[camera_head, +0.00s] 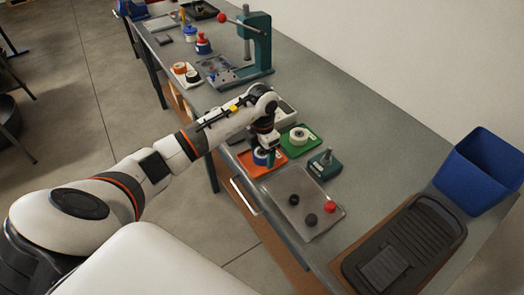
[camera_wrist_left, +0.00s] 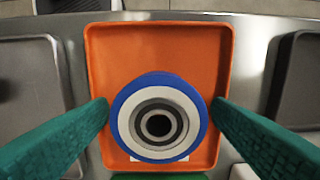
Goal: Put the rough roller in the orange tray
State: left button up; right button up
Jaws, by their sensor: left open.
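The orange tray (camera_head: 272,167) lies on the bench and fills the middle of the left wrist view (camera_wrist_left: 105,60). A roller with a blue rim, white ring and dark centre hole (camera_wrist_left: 128,101) sits over the tray's near half. It also shows in the head view (camera_head: 260,158), partly hidden by my gripper. I cannot tell from its surface whether this is the rough roller. My left gripper (camera_wrist_left: 160,106) is open, its green fingers on either side of the roller with hardly any gap. In the head view the gripper (camera_head: 264,150) points down at the tray. My right gripper is out of view.
A green tray (camera_head: 313,141) with a white roller (camera_head: 299,134) adjoins on the right. A teal fixture (camera_head: 325,164) and a grey plate (camera_head: 293,194) with dark discs and a red knob are nearer. A press (camera_head: 260,45) stands farther back; a blue bin (camera_head: 480,170) is at right.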

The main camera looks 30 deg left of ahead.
pick_arm(q)
jog(key=shift+r, duration=0.65)
notch_tip(320, 180, up, 11)
jog(key=b, duration=0.2)
jog(key=shift+b, duration=0.35)
jog(key=shift+s, duration=0.1)
